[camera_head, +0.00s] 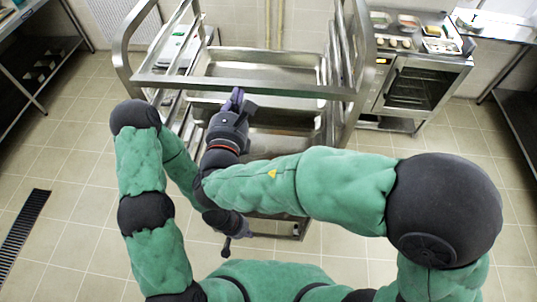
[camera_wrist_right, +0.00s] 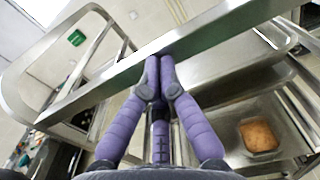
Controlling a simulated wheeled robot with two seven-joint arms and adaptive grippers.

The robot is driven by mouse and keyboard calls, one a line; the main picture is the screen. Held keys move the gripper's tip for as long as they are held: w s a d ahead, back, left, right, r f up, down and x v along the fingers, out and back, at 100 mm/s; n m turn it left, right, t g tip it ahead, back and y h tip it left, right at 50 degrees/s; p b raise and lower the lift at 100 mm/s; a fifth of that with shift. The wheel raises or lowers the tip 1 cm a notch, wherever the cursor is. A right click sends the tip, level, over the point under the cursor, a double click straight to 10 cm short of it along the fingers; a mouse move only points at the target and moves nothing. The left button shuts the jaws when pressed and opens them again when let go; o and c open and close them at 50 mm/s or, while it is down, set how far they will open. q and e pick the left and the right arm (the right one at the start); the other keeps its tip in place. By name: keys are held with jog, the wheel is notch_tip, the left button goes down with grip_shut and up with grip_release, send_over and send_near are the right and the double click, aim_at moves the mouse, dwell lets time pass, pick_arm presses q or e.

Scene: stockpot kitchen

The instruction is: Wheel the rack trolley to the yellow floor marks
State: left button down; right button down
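The steel rack trolley (camera_head: 300,92) stands right in front of me, with a tubular frame and trays on its levels. My right gripper (camera_head: 237,94) reaches across to the trolley's near top bar. In the right wrist view its purple fingers (camera_wrist_right: 160,66) are together at the tips, against or just in front of the trolley bar (camera_wrist_right: 200,36); I cannot tell if they touch it. Nothing shows between them. My left gripper (camera_head: 227,246) is low, below the right forearm and near the trolley's lower front; its fingers are mostly hidden. No yellow floor marks are visible.
An oven (camera_head: 412,88) with food containers on top stands right of the trolley. A steel table (camera_head: 500,28) is at the far right and a shelf unit (camera_head: 40,65) at the far left. A dark floor drain (camera_head: 22,228) lies at left. Tiled floor is clear on both sides.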

aim_at(241, 80)
jog(key=shift+w+b, duration=0.4)
jog(key=shift+w, duration=1.75)
jog(key=shift+w+d, duration=0.1)
jog(key=shift+w, duration=0.85)
jog(key=w+b, duration=0.1)
jog(key=w, duration=0.2)
jog(key=shift+w, duration=0.35)
